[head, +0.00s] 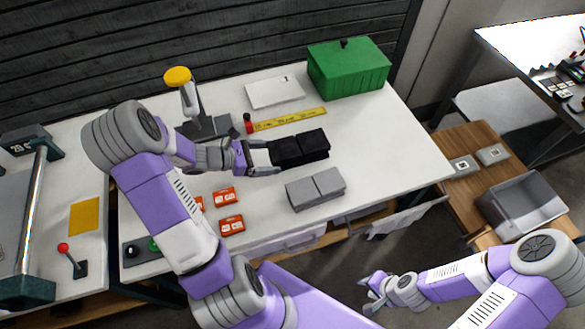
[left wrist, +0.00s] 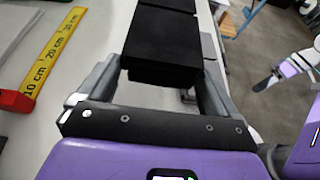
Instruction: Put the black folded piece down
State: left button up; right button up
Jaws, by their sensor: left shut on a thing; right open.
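The black folded piece (head: 299,147) is at the middle of the white table, behind the grey folded piece (head: 315,188). My left gripper (head: 262,157) is shut on its left end. In the left wrist view, the black piece (left wrist: 162,45) lies between the two fingers (left wrist: 163,88) and stretches away from them. I cannot tell whether its underside touches the table. My right gripper (head: 375,292) is open and empty, low at the right, away from the table over the floor.
A green box (head: 348,68) stands at the back right. Orange-red cards (head: 231,225) lie at the front left. The white table's right part (head: 400,150) is clear.

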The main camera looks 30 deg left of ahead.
aim_at(268, 179)
pick_arm(q)
jog(key=f+b, duration=0.1)
jog(key=f, duration=0.4)
jog(key=f+b, duration=0.1)
jog(key=f, duration=0.3)
jog(key=shift+a+f, duration=0.2)
jog(key=shift+f, duration=0.15)
jog(key=shift+f+b, duration=0.2)
jog(key=shift+b, duration=0.2)
jog(key=o, duration=0.8)
jog(key=shift+r, duration=0.1)
jog(key=shift+r, duration=0.1)
